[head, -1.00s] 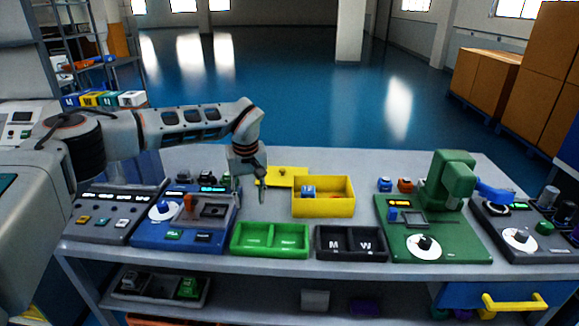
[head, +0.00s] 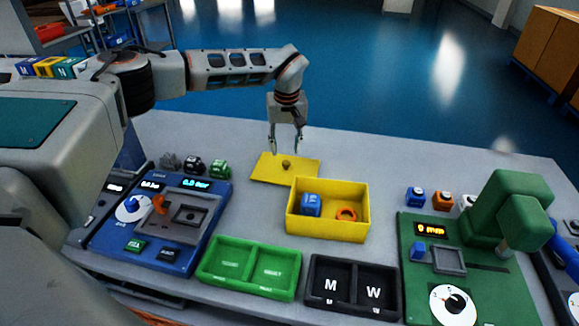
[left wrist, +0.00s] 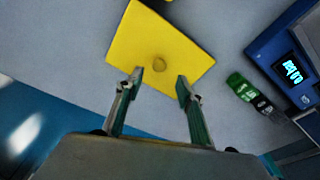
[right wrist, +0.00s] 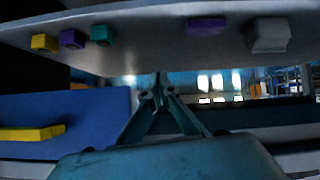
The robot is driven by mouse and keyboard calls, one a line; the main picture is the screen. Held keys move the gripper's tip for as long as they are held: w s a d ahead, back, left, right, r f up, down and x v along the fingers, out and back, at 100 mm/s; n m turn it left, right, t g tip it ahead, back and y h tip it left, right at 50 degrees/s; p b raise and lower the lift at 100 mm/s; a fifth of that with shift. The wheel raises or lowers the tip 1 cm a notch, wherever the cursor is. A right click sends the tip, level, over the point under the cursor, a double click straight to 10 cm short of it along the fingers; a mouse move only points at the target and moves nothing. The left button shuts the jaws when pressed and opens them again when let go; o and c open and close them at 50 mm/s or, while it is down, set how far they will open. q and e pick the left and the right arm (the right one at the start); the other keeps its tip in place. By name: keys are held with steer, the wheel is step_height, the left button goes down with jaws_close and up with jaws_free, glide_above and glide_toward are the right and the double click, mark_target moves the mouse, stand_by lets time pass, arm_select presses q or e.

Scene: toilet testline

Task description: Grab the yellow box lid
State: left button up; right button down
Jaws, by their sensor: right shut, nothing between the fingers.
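The yellow box lid (head: 268,170) lies flat on the table behind the yellow box, with a small round knob (head: 286,164) on top. My left gripper (head: 286,150) is open and empty, pointing down just behind the lid's knob. In the left wrist view the lid (left wrist: 185,50) lies ahead of the open left fingers (left wrist: 160,82), with the knob between and just beyond their tips. The yellow box (head: 325,227) stands open, holding a blue part and an orange ring. My right gripper (right wrist: 157,85) is shut and empty, low by the table's shelf.
A blue testing device (head: 205,190) with small cubes behind it stands left of the lid. A green tray (head: 250,268) and a black tray (head: 352,288) lie in front of the box. A green press (head: 510,215) stands right. The table behind the lid is clear.

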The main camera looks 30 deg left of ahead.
mark_target(286, 162)
arm_select(q)
steer(key=shift+f, duration=0.95)
steer(key=f, duration=0.4)
steer(key=shift+w+a+f, duration=0.15)
steer(key=shift+w, duration=0.15)
jaws_close()
